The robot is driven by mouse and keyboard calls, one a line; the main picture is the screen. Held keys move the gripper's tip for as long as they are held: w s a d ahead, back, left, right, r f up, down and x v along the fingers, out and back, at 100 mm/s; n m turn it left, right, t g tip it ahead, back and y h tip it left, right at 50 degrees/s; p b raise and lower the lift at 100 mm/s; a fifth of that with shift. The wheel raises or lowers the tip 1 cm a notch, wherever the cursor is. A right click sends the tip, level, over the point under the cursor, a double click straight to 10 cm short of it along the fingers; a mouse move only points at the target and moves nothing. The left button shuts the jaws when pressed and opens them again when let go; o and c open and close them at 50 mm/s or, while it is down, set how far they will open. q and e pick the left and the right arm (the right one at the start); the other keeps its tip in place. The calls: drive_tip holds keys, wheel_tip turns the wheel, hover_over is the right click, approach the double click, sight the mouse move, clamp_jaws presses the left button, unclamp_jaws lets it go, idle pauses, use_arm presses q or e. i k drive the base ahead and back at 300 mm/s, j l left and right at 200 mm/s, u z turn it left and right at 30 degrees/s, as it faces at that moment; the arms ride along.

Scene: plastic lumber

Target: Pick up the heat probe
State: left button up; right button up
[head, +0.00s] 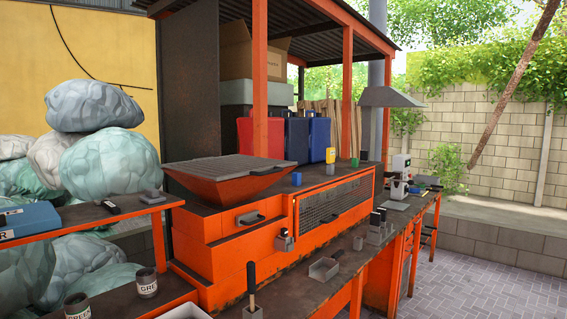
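I cannot tell for sure which thing is the heat probe. A small black hand-held item (108,206) lies on the orange-edged left shelf. A dark upright handle (251,285) stands in a small grey holder at the front of the bench. A small yellow item (330,155) stands on the orange machine's top ledge. Neither of my grippers is in view.
The orange machine (225,262) with a grey-topped hopper stands in the middle. A bench (325,292) with small trays and holders runs along its front. A blue box (28,219) is on the left shelf, with cans (147,284) lower down. Paved floor (480,285) is clear at right.

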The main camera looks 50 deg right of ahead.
sight(331, 151)
drive_tip(key=z, duration=2)
drive_tip(key=i+l, duration=0.25)
drive_tip(key=i+l+u, duration=0.15)
drive_tip(key=l, duration=0.3)
drive_tip(key=i+l, duration=0.3)
drive_tip(key=i+l+u, duration=0.05)
drive_tip(key=l, duration=0.05)
